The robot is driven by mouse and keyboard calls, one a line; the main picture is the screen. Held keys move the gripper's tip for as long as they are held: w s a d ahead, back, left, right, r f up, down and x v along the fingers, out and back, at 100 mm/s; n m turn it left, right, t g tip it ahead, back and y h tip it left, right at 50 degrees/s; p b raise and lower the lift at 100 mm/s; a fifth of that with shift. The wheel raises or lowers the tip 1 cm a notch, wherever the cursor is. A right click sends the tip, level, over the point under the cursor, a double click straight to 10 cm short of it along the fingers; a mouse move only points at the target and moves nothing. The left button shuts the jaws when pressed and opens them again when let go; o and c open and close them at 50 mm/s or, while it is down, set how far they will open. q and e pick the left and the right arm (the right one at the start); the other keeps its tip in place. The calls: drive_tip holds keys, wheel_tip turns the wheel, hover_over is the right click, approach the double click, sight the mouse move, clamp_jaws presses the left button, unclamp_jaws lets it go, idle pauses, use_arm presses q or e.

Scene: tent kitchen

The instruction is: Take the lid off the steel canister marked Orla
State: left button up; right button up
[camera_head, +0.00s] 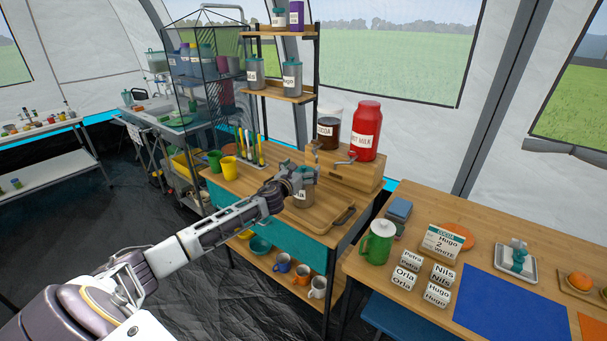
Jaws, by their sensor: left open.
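A steel canister (304,199) stands upright on the wooden counter (335,183), in front of the dispenser box. Its white label is partly covered by my gripper, and I cannot read the name on it. A bit of teal lid (309,173) shows at its top. My left gripper (299,182) is open at the top of this canister, with its fingers around or just beside the lid; I cannot tell whether they touch it. Another steel canister (292,79) with a teal lid and a label that seems to read Hugo stands on the shelf. My right gripper is not in view.
A cocoa jar (328,130) and a red milk jar (365,132) stand on a wooden box behind the canister. Yellow (229,169) and green cups stand left of it. A wooden tray (322,217) lies in front. The right table holds a green jug (377,243) and name cards.

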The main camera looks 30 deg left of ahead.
use_arm(q)
drive_tip(key=shift+w, duration=0.5)
drive_tip(key=shift+s, duration=0.1)
drive_tip(key=c, duration=1.1)
drive_tip(key=shift+f, duration=0.1)
